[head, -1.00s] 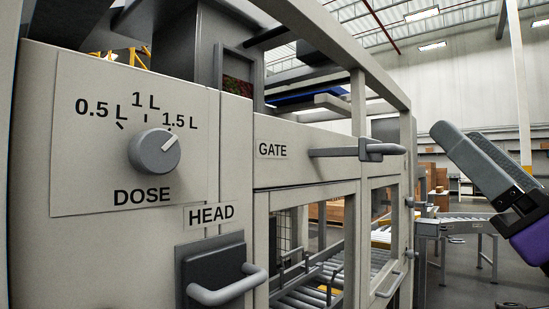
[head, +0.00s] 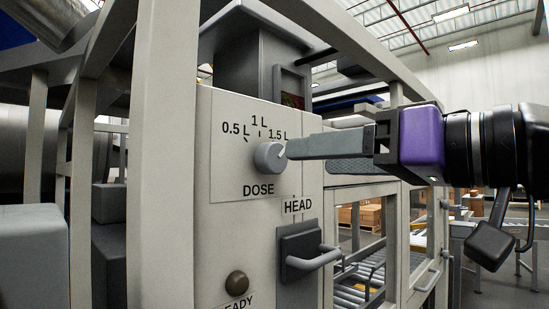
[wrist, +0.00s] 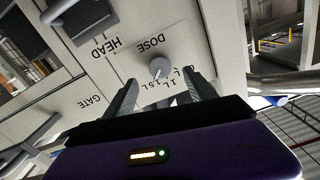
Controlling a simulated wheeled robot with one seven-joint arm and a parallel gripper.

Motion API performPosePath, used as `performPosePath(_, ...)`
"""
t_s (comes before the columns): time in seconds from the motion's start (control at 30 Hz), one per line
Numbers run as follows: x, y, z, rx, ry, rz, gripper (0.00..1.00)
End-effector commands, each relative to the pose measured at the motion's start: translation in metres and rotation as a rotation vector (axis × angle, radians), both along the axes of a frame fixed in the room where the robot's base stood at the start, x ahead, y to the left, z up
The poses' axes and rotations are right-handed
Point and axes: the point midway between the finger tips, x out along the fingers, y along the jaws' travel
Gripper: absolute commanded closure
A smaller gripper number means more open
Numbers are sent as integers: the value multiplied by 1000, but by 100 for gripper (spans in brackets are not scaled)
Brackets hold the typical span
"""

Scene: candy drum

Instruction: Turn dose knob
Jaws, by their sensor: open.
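The dose knob (head: 269,157) is a round grey knob on a pale panel marked 0.5 L, 1 L and 1.5 L. Its white pointer line is partly hidden in the head view; its visible end leans up and right, toward 1.5 L. My gripper (head: 300,155) reaches in from the right, with one fingertip close to the knob's right side in the picture. In the wrist view the knob (wrist: 159,68) shows between the two spread fingers of my gripper (wrist: 163,82), around their tips. The gripper is open and holds nothing. I cannot tell whether a finger touches the knob.
The HEAD handle (head: 315,260) juts out from the panel below and right of the knob. A dark round button (head: 237,283) sits lower on the panel. A pale upright post (head: 160,160) stands left of the panel. The GATE label (wrist: 88,100) shows in the wrist view.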

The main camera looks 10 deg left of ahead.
Motion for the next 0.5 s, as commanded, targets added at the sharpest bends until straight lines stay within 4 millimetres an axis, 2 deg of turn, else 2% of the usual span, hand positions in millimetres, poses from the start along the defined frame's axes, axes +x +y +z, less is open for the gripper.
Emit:
performPosePath(0.3,29,38,1,0,-1,1,35)
performPosePath(0.5,41,53,1,0,-3,1,35)
